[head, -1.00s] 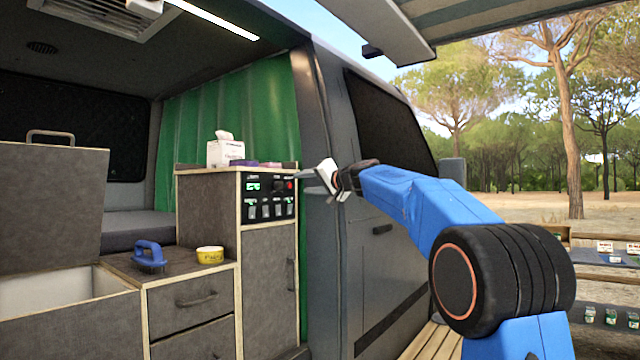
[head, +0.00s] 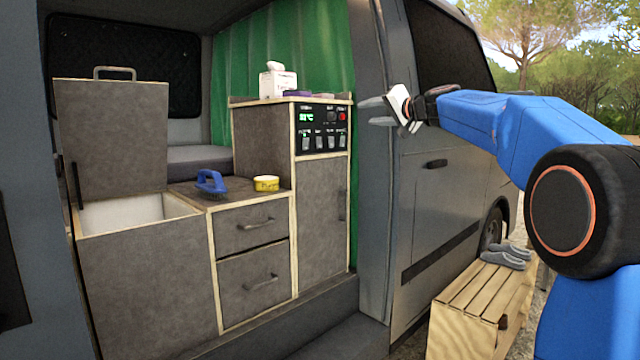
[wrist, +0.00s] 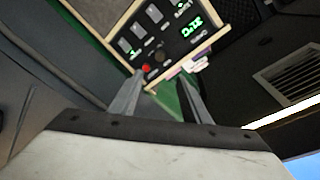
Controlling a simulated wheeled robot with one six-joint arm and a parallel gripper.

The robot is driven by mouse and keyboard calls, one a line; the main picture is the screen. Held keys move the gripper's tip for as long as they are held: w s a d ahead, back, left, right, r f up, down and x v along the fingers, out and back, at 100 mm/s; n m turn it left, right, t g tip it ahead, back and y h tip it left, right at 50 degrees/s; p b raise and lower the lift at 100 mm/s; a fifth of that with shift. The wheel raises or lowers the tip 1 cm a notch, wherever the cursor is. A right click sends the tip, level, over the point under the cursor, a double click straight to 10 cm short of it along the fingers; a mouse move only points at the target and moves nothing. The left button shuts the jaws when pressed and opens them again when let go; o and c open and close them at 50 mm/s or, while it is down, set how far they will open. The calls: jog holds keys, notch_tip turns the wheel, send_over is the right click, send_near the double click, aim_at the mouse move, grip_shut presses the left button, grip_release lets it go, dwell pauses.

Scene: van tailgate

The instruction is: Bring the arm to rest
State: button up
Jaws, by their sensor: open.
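My gripper (head: 378,112) is at the end of my blue arm, at the right of the head view. It is raised in front of the van's grey door pillar, to the right of the switch panel (head: 322,128). Its two fingers are apart and nothing is between them. In the wrist view the open fingers (wrist: 158,98) point towards the switch panel (wrist: 165,32), which appears tilted, with its red button and green display showing. The gripper looks apart from the panel.
A lidded box stands open, its lid (head: 112,135) upright. A blue brush (head: 211,182) and a yellow tin (head: 266,183) sit on the counter. A tissue box (head: 278,84) is on the tall cabinet. Grey shoes (head: 505,256) rest on a slatted wooden bench (head: 487,290).

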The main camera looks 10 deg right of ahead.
jog(key=s+a+f+n+g+h, duration=0.1)
jog(key=s+a+f+n+g, duration=0.15)
jog(key=s+f, duration=1.05)
jog(key=s+a+f+n+g+h, duration=0.15)
jog(key=s+a+f+g, duration=0.25)
jog(key=s+f, duration=0.85)
jog(key=s+d+f+g+h, duration=0.2)
jog(key=s+d+f, duration=0.1)
jog(key=s+f, duration=1)
jog(key=s+d+f+g+h, duration=0.2)
jog(key=s+f, duration=1)
jog(key=s, duration=0.6)
jog(key=shift+s+d+f+n+h, duration=0.3)
jog(key=shift+d+f+n+h, duration=0.1)
jog(key=shift+d+h, duration=0.25)
jog(key=shift+g, duration=0.25)
jog(key=shift+d, duration=0.1)
